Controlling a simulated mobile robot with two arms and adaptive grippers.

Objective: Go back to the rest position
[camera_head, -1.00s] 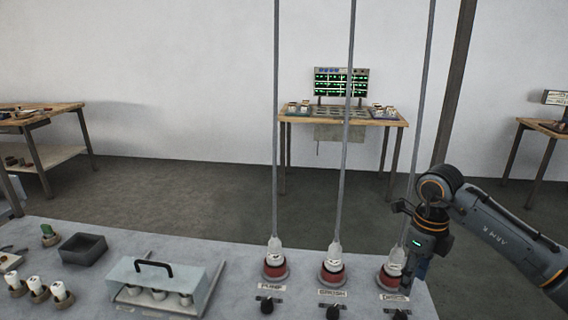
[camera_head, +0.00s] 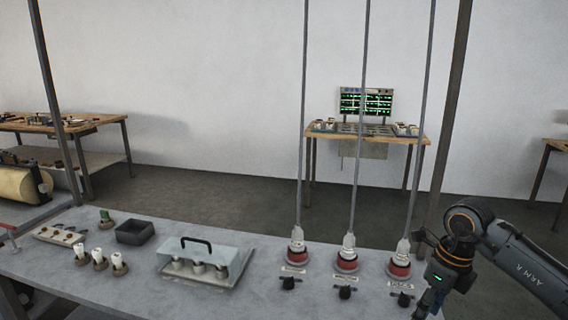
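My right arm comes in from the right edge. Its dark gripper (camera_head: 426,306) points down at the lower right, beside the rightmost red-based plug (camera_head: 400,268). Its fingers are small and dark, so I cannot tell whether they are open or shut, and I see nothing held in them. My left arm and gripper are not in view.
A grey table (camera_head: 130,278) carries three red-based plugs on rods with black knobs in front, a clear-lidded case (camera_head: 208,262) with a black handle, a dark tray (camera_head: 135,232), and several small white-topped pieces. Farther back stands a wooden bench (camera_head: 368,134) with a green-lit panel.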

